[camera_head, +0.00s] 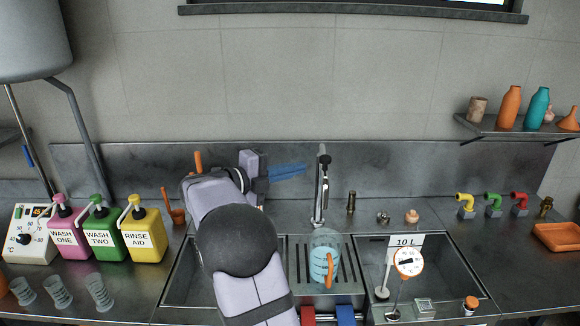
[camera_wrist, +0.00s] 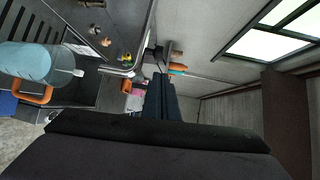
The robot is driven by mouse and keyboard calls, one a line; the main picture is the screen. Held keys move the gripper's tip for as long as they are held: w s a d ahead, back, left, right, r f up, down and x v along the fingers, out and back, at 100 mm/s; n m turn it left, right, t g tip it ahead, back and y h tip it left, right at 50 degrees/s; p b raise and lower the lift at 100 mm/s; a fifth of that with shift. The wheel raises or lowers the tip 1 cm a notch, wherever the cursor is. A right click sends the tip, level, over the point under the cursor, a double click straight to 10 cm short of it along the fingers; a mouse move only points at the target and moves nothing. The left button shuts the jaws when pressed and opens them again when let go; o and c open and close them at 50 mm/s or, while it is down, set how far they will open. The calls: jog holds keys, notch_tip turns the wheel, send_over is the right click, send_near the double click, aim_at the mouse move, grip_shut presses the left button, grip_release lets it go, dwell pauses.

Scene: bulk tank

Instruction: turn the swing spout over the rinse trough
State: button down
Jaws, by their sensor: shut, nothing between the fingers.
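The swing spout (camera_head: 321,190) is a slim chrome tap with a dark top, standing at the back of the sink between two basins. Its arm points toward the front, over the ribbed middle section. It also shows in the wrist view (camera_wrist: 117,71). My gripper (camera_head: 303,168) is shut and empty, its blue fingers pointing right, with the tips just left of the spout's upper part and apparently apart from it. The left basin (camera_head: 180,275) is partly hidden by my arm. The right basin (camera_head: 440,262) is open to view. No label shows which is the rinse trough.
A clear blue jug (camera_head: 325,258) with an orange handle stands on the ribbed section below the spout. A round dial gauge (camera_head: 408,262) and a 10 L sign (camera_head: 404,241) are at the right basin. Small fittings line the back ledge. Pump bottles (camera_head: 143,235) stand left.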

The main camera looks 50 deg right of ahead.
aim_at(327, 176)
jog(key=p+x, duration=0.2)
jog(key=x, duration=0.2)
jog(key=p+x, duration=0.2)
jog(key=x, duration=0.2)
jog(key=shift+s+d+r, duration=0.15)
jog(key=shift+d, duration=0.2)
jog(key=shift+s+d+p, duration=0.35)
jog(key=shift+d+p, duration=0.25)
jog(key=shift+s+d+t+b, duration=0.25)
jog(key=shift+t+b, duration=0.15)
jog(key=shift+b, duration=0.15)
jog(key=s+d+n+t+b, duration=0.2)
jog(key=s+d+t+b, duration=0.1)
jog(key=d, duration=0.5)
jog(key=s+d+n+t+b, duration=0.2)
jog(key=s+d+t+b, duration=0.1)
jog(key=d+b, duration=0.3)
jog(key=shift+s+d+f+n, duration=0.2)
jog(key=shift+d+f+n, duration=0.2)
jog(key=shift+d, duration=0.55)
jog(key=shift+s+a, duration=0.1)
